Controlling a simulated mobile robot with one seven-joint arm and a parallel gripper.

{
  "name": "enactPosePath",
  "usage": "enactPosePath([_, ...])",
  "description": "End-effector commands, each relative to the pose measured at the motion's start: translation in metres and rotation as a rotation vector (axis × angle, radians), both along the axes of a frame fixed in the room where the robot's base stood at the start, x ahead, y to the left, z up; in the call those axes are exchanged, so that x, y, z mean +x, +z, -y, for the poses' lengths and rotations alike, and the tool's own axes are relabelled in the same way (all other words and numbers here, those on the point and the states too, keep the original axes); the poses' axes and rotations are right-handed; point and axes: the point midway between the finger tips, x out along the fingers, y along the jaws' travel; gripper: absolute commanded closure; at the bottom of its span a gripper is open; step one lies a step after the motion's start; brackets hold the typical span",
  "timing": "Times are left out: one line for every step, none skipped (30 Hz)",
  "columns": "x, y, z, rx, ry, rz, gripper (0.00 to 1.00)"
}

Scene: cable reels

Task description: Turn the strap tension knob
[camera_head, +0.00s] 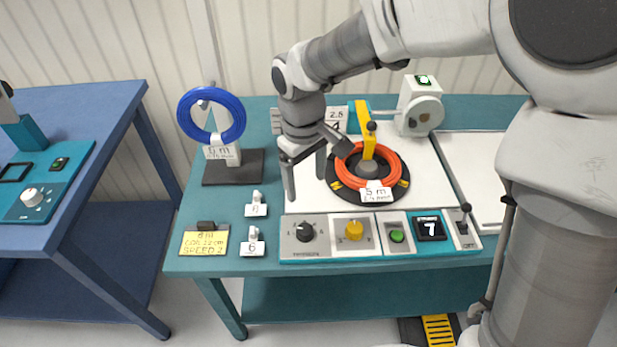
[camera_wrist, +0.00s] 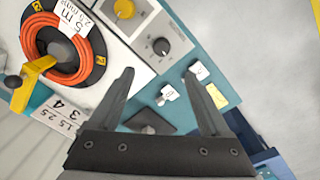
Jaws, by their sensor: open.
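My gripper (camera_head: 306,186) is open and empty, pointing down above the left part of the middle bench, left of the orange cable coil (camera_head: 393,167). In the wrist view the gripper (camera_wrist: 158,73) has nothing between its fingers. A black knob (camera_head: 305,232) sits on the grey front panel, below and in front of the fingertips; it also shows in the wrist view (camera_wrist: 161,46), just beyond the fingertips. A yellow knob (camera_head: 354,231) is right of it. A white knob (camera_head: 31,195) sits on a teal unit on the left bench. The lettering by the knobs is too small to read surely.
A blue coil (camera_head: 212,115) hangs on a stand at the back left. Small white tags (camera_head: 254,243) and a yellow card (camera_head: 205,243) lie left of the panel. A green button (camera_head: 397,236), a display reading 7 (camera_head: 430,228) and a lever (camera_head: 464,218) are to the right.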

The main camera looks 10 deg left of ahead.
Motion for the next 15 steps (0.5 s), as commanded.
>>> enactPosePath([0.000,-0.003,-0.003,0.000,0.010,-0.006,0.19])
enactPosePath([0.000,-0.004,-0.005,0.000,0.013,-0.008,0.19])
enactPosePath([0.000,-0.006,-0.006,0.001,0.017,-0.011,0.19])
enactPosePath([0.000,-0.006,-0.007,0.001,0.019,-0.011,0.19])
enactPosePath([0.000,-0.008,-0.007,0.000,0.021,-0.012,0.19])
enactPosePath([0.000,-0.010,-0.007,0.001,0.022,-0.013,0.19])
enactPosePath([0.000,-0.012,-0.007,0.000,0.022,-0.014,0.19])
enactPosePath([0.000,-0.016,-0.007,-0.001,0.022,-0.014,0.19])
enactPosePath([0.000,-0.021,-0.007,-0.002,0.023,-0.015,0.19])
enactPosePath([0.000,-0.025,-0.007,-0.002,0.023,-0.015,0.19])
enactPosePath([0.000,-0.030,-0.007,-0.001,0.023,-0.016,0.19])
enactPosePath([0.000,-0.038,-0.006,-0.001,0.022,-0.016,0.19])
enactPosePath([0.000,-0.045,-0.006,-0.001,0.021,-0.017,0.19])
enactPosePath([0.000,-0.051,-0.006,-0.002,0.021,-0.017,0.19])
enactPosePath([0.000,-0.060,-0.006,-0.002,0.023,-0.016,0.19])
